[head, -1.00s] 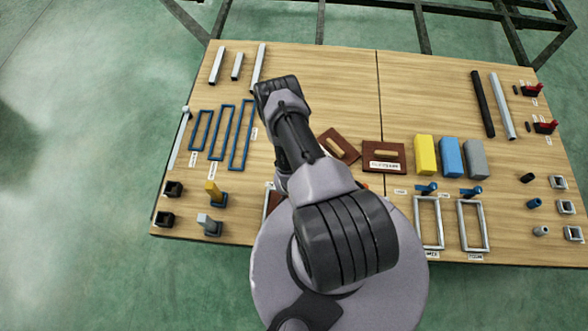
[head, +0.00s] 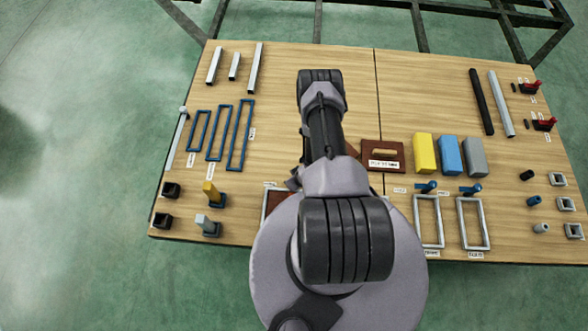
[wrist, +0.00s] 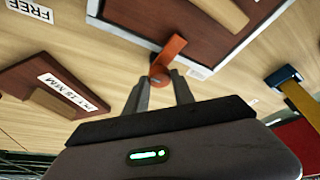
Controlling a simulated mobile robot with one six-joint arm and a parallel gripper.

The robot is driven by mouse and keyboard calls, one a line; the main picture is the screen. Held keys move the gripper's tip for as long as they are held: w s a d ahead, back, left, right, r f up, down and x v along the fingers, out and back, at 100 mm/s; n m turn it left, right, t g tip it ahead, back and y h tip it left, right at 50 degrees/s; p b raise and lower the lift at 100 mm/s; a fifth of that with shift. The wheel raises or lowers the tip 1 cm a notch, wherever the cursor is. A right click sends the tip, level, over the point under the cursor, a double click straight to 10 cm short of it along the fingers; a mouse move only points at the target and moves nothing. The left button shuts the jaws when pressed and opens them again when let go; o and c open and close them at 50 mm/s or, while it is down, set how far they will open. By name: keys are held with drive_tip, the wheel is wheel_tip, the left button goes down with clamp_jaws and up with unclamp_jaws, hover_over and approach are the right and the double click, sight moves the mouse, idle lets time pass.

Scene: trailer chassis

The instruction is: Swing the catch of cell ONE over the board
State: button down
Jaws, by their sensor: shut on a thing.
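In the wrist view my gripper (wrist: 158,92) has its two fingers closed about the near, pivot end of an orange catch (wrist: 168,58). The catch slants across the light rim of a framed cell (wrist: 120,32), its far end over the brown board (wrist: 150,18) inside. The board has a light wooden grip bar. In the head view my arm hides the gripper and the catch. A strip of the brown board (head: 276,204) in its cell shows left of my arm. The cell's label is too small to read.
A loose brown board with a white label (wrist: 55,85) lies at the left of the wrist view. Two empty grey frames (head: 428,221) with blue catches stand right of my arm. A yellow peg in a blue base (head: 213,192) stands at the left.

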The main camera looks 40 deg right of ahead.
drive_tip(key=shift+n, duration=0.5)
drive_tip(key=c, duration=1.1)
unclamp_jaws()
drive_tip(key=p+v, duration=0.3)
drive_tip(key=v, duration=0.5)
drive_tip(key=p+v, duration=0.3)
drive_tip(key=v, duration=0.6)
drive_tip(key=shift+s+d+r, duration=0.15)
drive_tip(key=shift+d+r, duration=0.05)
drive_tip(key=shift+d, duration=0.05)
